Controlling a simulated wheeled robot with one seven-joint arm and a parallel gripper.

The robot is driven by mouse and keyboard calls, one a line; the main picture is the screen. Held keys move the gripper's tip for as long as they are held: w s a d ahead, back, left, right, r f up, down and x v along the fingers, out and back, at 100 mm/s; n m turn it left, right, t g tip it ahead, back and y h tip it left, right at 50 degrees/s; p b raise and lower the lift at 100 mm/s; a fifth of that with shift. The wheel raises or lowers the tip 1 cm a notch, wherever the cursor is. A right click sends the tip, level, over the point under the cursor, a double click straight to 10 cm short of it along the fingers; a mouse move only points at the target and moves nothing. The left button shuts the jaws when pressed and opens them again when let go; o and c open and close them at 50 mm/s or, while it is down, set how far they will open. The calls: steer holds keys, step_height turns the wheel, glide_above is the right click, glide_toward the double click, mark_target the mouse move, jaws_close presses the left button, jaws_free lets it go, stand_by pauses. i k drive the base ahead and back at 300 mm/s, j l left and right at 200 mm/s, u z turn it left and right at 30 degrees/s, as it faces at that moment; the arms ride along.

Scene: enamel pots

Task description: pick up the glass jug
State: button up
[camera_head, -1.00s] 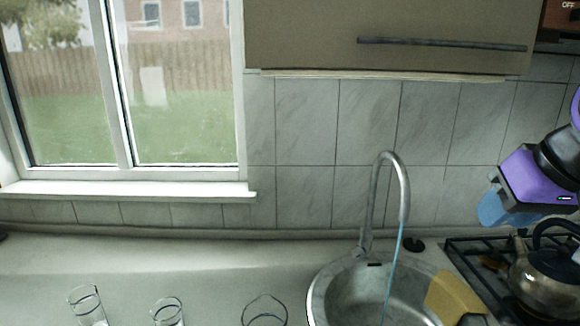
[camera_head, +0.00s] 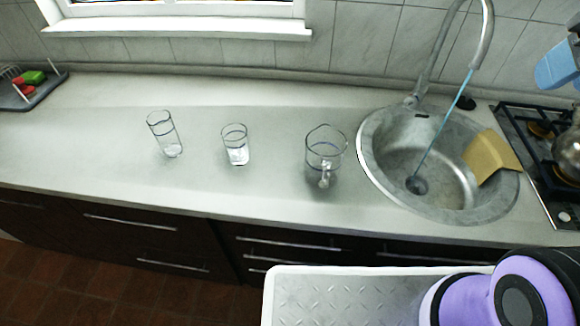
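The glass jug (camera_head: 326,152) stands upright on the countertop just left of the sink. It is clear, the widest of the three glass vessels, with its handle facing the front edge. My gripper (camera_head: 558,66) is partly in view at the upper right, above the stove side and far from the jug. Its blue fingertip part shows, but the frame edge cuts off the rest, so I cannot tell its opening. Nothing is seen touching the jug.
Two drinking glasses, a taller one (camera_head: 165,134) and a shorter one (camera_head: 235,145), stand left of the jug. The sink (camera_head: 372,165) has running water and a yellow cloth (camera_head: 490,155). A stove (camera_head: 540,165) with a kettle (camera_head: 568,155) is at the right. A dish rack (camera_head: 30,92) is far left.

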mark_target(325, 146)
steer(key=j+u, duration=0.3)
steer(key=j, duration=0.2)
steer(key=i+j+u, duration=0.15)
steer(key=j+u, duration=0.2)
steer(key=j+z, duration=0.3)
steer(key=z, duration=0.2)
steer(key=j+z, duration=0.35)
steer(key=z, duration=0.15)
steer(key=k+j+z, duration=0.15)
steer(key=z, duration=0.3)
steer(key=k+j+z, duration=0.15)
steer(key=j+z, duration=0.2)
steer(key=z, duration=0.15)
